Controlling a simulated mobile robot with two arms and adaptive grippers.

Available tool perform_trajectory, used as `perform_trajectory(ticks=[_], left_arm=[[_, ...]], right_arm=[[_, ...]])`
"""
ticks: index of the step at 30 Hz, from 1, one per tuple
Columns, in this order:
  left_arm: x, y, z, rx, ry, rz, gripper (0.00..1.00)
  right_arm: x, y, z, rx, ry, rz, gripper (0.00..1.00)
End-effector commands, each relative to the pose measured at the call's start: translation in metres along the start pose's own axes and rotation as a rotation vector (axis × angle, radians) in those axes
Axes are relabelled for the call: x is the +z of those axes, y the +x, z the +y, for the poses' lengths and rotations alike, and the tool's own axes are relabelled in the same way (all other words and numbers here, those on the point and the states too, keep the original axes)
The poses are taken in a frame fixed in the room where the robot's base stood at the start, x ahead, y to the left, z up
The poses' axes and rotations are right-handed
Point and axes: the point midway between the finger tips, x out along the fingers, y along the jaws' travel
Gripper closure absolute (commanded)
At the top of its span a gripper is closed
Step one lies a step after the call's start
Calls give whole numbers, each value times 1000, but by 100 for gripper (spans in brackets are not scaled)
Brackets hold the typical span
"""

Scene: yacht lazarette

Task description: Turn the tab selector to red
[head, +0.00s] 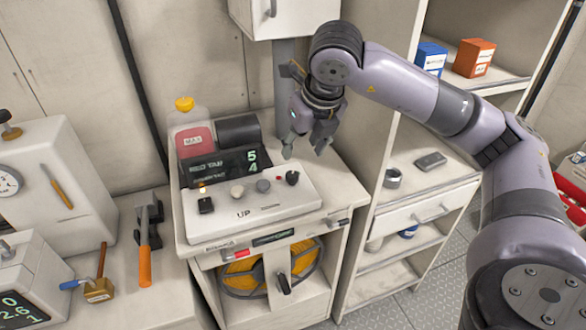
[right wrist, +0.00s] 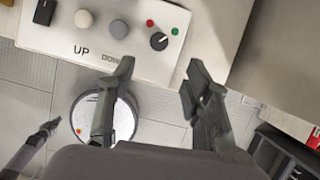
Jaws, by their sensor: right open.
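The tab selector is a small black knob (head: 292,177) at the right end of the white control panel (head: 252,208). In the right wrist view the knob (right wrist: 158,41) has a red dot (right wrist: 150,22) at its upper left and a green dot (right wrist: 174,31) at its upper right. Its white pointer mark faces up and right, towards the green dot. My right gripper (head: 304,152) is open and empty. It hangs above the knob, apart from it. In the right wrist view its fingers (right wrist: 160,66) are spread below the knob.
A dark display (head: 222,166) and a jug with a yellow cap (head: 184,104) stand behind the panel. Round white and grey knobs (head: 263,186) and a black switch (head: 205,203) share the panel. Shelves (head: 430,185) stand to the right; an orange-handled tool (head: 145,262) lies left.

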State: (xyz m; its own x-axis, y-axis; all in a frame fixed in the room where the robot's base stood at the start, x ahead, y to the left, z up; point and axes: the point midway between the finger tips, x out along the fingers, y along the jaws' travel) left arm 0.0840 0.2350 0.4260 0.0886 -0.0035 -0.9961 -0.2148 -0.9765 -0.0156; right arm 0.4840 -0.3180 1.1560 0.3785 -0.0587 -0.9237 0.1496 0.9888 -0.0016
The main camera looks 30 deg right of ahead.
Motion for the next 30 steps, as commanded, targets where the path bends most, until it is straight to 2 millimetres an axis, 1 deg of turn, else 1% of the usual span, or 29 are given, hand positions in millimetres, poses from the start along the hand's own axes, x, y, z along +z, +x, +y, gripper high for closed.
perform_trajectory(ticks=[3,9,12,15,18,21,29,30], left_arm=[[0,-6,1,1,-1,0,100],[-1,-15,0,1,-2,0,100],[-2,-18,0,1,-2,0,100],[-2,-20,0,0,-3,0,100],[-2,-22,0,0,-3,1,100],[-3,-22,0,0,-3,1,100],[-4,-22,0,0,-3,3,100],[-4,-22,0,0,-3,3,100]], right_arm=[[-1,26,-1,-1,0,7,54],[0,68,0,1,1,6,54],[-1,85,0,1,-1,4,54],[0,98,1,2,0,4,54],[0,107,0,2,0,2,54],[0,111,0,2,0,1,54],[0,112,1,2,-1,0,54],[0,112,1,2,-1,0,57]])
